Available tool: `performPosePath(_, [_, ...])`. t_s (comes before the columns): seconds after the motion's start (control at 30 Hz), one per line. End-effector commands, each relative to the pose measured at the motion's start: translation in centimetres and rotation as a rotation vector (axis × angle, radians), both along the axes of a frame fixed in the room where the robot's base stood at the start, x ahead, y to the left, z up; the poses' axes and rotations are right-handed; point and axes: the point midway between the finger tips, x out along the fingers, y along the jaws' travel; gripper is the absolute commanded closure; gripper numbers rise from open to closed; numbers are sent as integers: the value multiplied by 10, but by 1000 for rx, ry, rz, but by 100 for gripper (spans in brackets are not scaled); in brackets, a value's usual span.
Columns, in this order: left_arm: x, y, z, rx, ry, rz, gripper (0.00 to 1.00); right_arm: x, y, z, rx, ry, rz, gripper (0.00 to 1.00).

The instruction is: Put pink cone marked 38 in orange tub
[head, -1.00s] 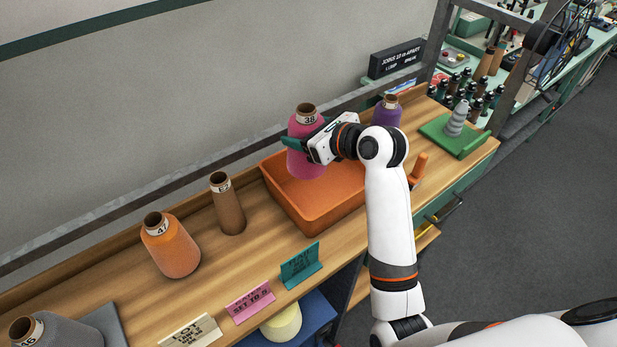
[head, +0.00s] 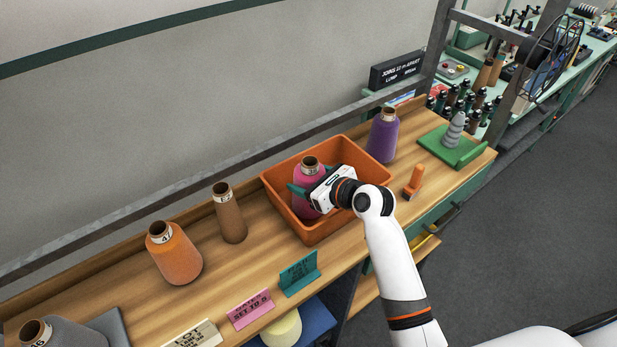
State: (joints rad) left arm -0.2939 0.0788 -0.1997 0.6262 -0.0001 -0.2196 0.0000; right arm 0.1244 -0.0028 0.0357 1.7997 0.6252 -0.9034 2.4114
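The pink cone (head: 309,201) is inside the orange tub (head: 318,234) in the head view, upright or nearly so, with its brown tube top and white label showing above the rim. My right gripper (head: 308,192) reaches in from the right, with its teal fingers around the cone's upper part. It looks shut on the cone. The cone's base is hidden by the tub's front wall, so I cannot tell if it touches the tub floor. My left gripper is not in view.
Left of the tub stand a bare brown tube (head: 229,214), an orange cone (head: 174,254) and a grey cone (head: 62,334). A purple cone (head: 383,139) stands behind the tub's right side. Small signs (head: 299,273) line the front edge. An orange tool (head: 414,183) stands right.

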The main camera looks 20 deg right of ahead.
Motion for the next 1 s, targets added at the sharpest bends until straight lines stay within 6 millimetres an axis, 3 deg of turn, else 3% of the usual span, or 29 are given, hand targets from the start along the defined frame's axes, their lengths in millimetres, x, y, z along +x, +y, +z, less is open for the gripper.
performPosePath(0.03, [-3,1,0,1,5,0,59,0,0,0,0,0,0,24])
performPosePath(0.1, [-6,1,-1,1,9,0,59,0,0,0,0,-1,0,13])
performPosePath(0.47, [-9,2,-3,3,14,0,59,-4,-2,2,1,0,0,13])
performPosePath(1.0, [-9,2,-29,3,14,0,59,-84,-45,38,-1,-2,-1,13])
